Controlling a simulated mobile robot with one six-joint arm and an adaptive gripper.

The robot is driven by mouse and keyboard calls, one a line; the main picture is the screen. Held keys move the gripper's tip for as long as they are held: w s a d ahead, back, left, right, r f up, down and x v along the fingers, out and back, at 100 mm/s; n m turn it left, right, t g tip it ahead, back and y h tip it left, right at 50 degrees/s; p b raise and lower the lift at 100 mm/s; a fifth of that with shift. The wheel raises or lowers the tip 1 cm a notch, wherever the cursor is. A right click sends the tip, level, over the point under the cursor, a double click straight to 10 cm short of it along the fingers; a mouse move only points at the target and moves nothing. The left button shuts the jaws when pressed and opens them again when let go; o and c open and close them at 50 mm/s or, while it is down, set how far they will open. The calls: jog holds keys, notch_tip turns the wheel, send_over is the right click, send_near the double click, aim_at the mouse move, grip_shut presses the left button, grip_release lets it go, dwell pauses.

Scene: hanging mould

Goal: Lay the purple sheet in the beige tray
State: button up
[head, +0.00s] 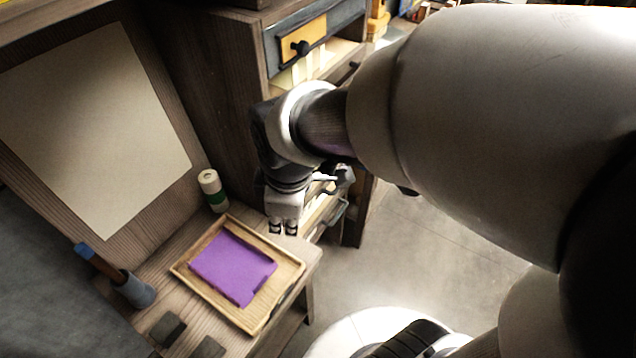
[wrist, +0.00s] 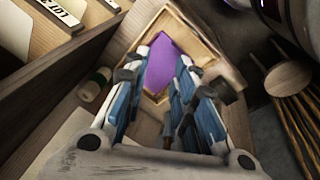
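The purple sheet (head: 233,267) lies inside the beige tray (head: 257,325), a shallow wooden tray on the table. The sheet looks mostly flat, with an uneven edge at its right and lower side. My gripper (head: 283,229) is above the table beside the tray's upper right rim, apart from the sheet. In the wrist view my gripper (wrist: 154,118) shows its two fingers spread with nothing held between them. The purple sheet (wrist: 172,68) and the tray (wrist: 196,28) show beyond the fingers, partly hidden by them.
A white and green cylinder (head: 212,190) stands behind the tray. A blue-handled tool in a grey cup (head: 134,291) stands at the left. Dark blocks (head: 168,329) lie at the front. A drawer cabinet (head: 205,70) rises behind. Open floor (head: 420,250) is to the right.

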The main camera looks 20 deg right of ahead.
jog(key=s+d+r+m+t, duration=0.2)
jog(key=s+d+r+m, duration=0.3)
jog(key=s+r+m, duration=0.3)
jog(key=s+m, duration=0.2)
jog(key=m, duration=0.2)
jog(key=shift+s, duration=0.25)
